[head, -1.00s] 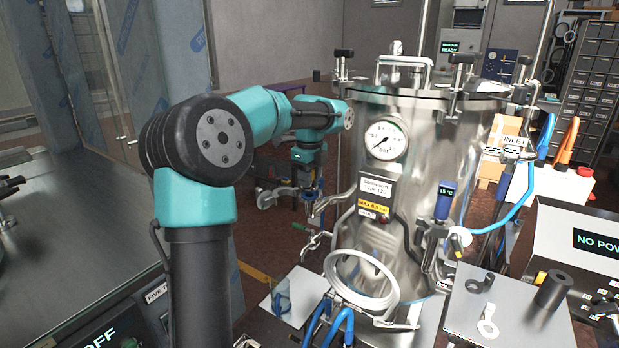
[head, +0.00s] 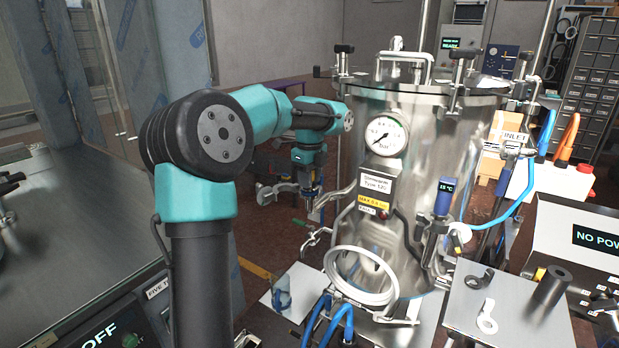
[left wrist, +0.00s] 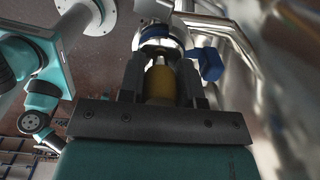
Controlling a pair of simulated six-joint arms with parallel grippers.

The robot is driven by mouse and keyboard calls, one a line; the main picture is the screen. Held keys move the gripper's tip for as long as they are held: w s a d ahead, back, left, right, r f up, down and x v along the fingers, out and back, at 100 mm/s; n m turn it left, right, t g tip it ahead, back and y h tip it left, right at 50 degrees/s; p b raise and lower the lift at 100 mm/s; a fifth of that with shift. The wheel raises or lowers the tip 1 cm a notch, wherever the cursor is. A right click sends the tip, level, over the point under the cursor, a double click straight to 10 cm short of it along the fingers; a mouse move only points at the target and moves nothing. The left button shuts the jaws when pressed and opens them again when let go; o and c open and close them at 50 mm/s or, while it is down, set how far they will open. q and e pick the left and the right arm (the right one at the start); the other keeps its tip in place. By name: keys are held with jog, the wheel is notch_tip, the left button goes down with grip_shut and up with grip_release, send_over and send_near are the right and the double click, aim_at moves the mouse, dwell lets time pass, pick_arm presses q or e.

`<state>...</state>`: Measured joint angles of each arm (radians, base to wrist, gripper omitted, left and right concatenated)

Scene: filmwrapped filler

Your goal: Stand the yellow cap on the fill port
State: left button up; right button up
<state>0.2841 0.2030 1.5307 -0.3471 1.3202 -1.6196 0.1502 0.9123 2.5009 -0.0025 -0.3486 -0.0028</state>
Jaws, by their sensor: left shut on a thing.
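My left gripper (head: 310,203) hangs pointing down at the left side of the steel tank (head: 440,150), close to a bent metal pipe. In the left wrist view my left gripper (left wrist: 162,85) is shut on the yellow cap (left wrist: 160,84). Just past the cap is a round metal fitting (left wrist: 160,34) with a blue band, which looks like the fill port. The cap is roughly in line with it, but I cannot tell whether they touch. The cap is too small or hidden to make out in the head view. My right gripper is not in view.
A blue handle (left wrist: 208,64) and shiny pipes stand close on the right of the gripper in the left wrist view. In the head view a large metal ring (head: 362,276) is in front of the tank. A small table (head: 510,310) at right holds a black cylinder (head: 550,287).

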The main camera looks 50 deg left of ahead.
pick_arm(q)
jog(key=shift+f, duration=0.5)
dwell(0.7)
jog(key=o, duration=1.1)
jog(key=shift+c, duration=0.2)
notch_tip(320, 180, up, 17)
jog(key=shift+r, duration=0.2)
dwell(0.5)
